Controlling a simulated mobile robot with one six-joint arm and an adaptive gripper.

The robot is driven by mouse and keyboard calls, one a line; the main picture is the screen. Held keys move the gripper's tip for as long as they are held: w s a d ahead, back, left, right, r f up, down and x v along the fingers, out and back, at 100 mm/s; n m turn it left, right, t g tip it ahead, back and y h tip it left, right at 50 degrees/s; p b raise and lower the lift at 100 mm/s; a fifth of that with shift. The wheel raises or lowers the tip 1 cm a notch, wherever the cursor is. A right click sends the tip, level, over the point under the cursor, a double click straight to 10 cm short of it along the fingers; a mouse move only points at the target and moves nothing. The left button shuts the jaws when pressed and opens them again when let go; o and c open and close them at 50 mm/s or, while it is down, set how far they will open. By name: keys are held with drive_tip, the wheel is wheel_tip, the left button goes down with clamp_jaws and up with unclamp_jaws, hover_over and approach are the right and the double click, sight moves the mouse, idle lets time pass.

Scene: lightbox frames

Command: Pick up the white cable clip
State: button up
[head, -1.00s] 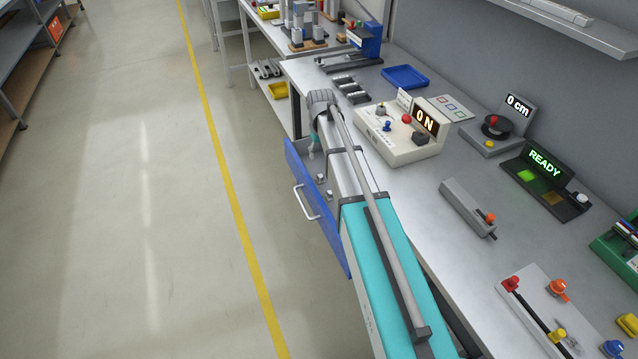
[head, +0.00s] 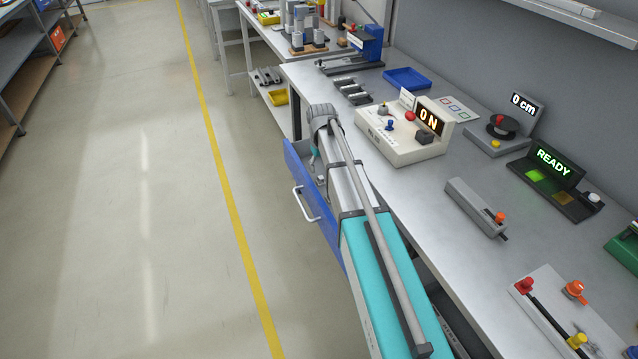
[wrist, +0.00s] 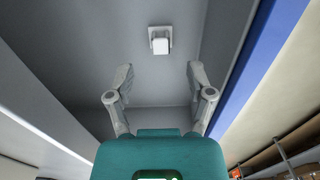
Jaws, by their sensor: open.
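The white cable clip (wrist: 160,41) shows in the wrist view as a small white block on a square base. It is on the grey floor of the drawer (wrist: 95,38), near the top middle of the picture. My gripper (wrist: 160,67) is open and empty, its two fingers spread left and right below the clip in the picture. The clip is apart from both fingers and lies roughly on the line midway between them. In the head view, my arm reaches over the open blue drawer (head: 329,236) and hides much of its inside; I cannot make out the clip there.
The drawer's blue front (wrist: 258,62) is close on the right in the wrist view. In the head view, the bench (head: 440,235) carries a beige force gauge (head: 400,146), a grey slider block (head: 474,207) and a blue tray (head: 407,78). The floor left of the drawer is clear.

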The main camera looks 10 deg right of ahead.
sight(321, 177)
drive_tip(key=shift+f, duration=0.1)
drive_tip(key=shift+s+f+b, duration=0.1)
drive_tip(key=shift+f+b, duration=2.45)
drive_tip(key=shift+b, duration=0.05)
drive_tip(key=shift+c, duration=0.2)
drive_tip(key=c, duration=0.8)
